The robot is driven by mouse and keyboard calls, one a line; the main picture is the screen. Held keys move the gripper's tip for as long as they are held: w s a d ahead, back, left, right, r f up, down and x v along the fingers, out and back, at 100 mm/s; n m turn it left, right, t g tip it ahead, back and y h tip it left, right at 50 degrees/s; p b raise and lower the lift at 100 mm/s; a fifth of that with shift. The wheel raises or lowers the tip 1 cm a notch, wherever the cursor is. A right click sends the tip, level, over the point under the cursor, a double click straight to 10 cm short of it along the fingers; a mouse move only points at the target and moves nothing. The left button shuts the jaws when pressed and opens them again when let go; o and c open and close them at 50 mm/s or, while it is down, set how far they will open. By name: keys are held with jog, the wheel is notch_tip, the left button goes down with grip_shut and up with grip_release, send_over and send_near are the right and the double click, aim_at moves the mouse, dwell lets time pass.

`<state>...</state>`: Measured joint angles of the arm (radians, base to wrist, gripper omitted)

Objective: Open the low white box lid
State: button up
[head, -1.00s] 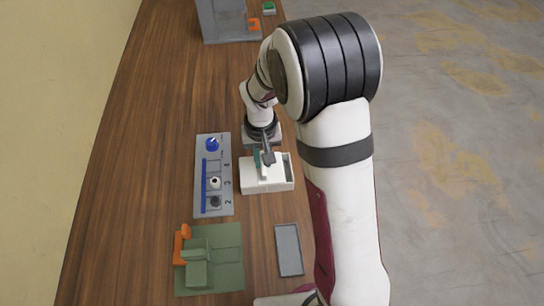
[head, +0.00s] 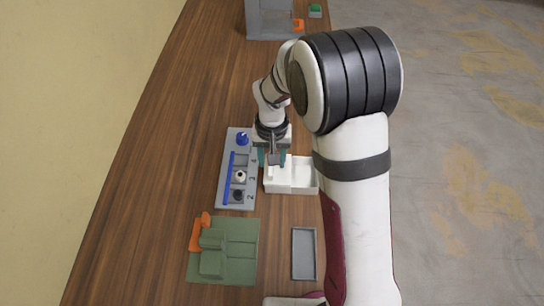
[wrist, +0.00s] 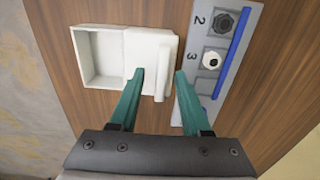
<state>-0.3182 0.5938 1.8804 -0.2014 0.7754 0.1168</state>
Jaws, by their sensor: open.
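The low white box (wrist: 97,82) stands on the wooden table and also shows in the head view (head: 305,190). One half of it is an open, empty-looking compartment. Its white lid (wrist: 140,48) covers the other half, nearer the grey panel, and bears a raised bar-like handle (wrist: 166,58). My gripper (wrist: 160,72) is open, its teal fingers on either side of the handle's near part, with gaps showing. Whether the fingertips touch the lid cannot be told.
A grey panel (head: 225,187) with numbered sockets, a blue bar and knobs lies close beside the box. A green base (head: 243,268) with a green block and an orange part (head: 198,236) is nearer. A grey tray (head: 304,254) lies right of it. A grey housing (head: 262,22) stands far back.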

notch_tip(320, 180, up, 16)
jog(key=shift+f, duration=0.1)
dwell(0.4)
jog(key=s+d+m+y, duration=0.1)
jog(key=s+d, duration=0.3)
jog(key=s, duration=0.8)
jog(key=s+d+m, duration=0.4)
jog(key=s, duration=0.8)
jog(key=shift+d+f+m+y, duration=0.25)
jog(key=shift+d+m+y, duration=0.05)
jog(key=shift+d+y, duration=0.1)
